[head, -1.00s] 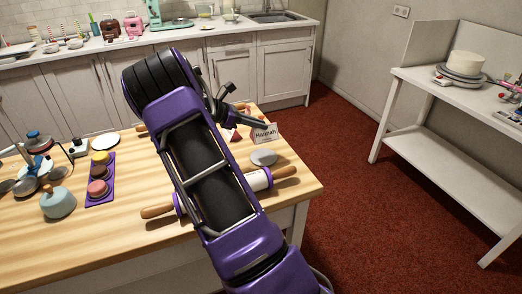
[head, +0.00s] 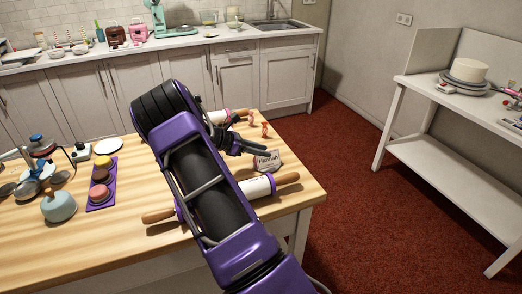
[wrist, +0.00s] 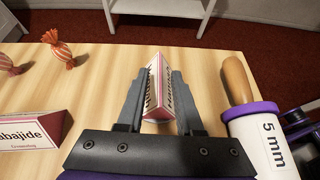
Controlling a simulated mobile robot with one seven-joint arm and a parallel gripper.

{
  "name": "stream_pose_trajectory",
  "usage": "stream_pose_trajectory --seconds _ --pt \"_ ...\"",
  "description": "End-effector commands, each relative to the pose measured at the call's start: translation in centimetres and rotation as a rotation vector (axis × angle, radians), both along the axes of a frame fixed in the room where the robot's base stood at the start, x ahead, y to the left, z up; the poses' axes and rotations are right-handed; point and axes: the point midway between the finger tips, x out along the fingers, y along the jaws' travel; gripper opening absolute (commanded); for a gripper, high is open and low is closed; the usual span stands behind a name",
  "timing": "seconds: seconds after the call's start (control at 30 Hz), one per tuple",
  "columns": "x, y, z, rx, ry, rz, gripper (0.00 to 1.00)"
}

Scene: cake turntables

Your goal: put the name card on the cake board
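The name card (head: 267,159), a small white folded card reading "Hannah" with a pinkish edge, is at my gripper's tips near the wood table's right end. In the wrist view the card (wrist: 158,95) stands end-on between the two dark fingers, which lie close against its sides. My gripper (wrist: 160,75) looks shut on it; whether the card clears the table I cannot tell. On the white bench at right, a white cake (head: 470,69) sits on a grey round base (head: 462,82). I cannot tell the cake board apart from the turntable there.
A rolling pin (wrist: 262,135) lies close on the gripper's right. Another name card (wrist: 35,130) and wrapped candies (wrist: 60,48) are to its left. A purple tray (head: 101,196) is on the table's left. Red carpet (head: 345,170) separates table and bench.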

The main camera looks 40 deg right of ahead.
Motion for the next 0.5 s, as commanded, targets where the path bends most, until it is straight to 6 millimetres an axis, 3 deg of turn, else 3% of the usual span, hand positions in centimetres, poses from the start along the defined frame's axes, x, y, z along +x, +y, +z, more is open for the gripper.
stream_pose_trajectory --seconds 0.37,0.5 --pt "0.0 0.0 0.2 0.0 0.0 0.0 0.48" --pt "0.5 1.2 0.8 0.001 -0.001 0.004 0.48"
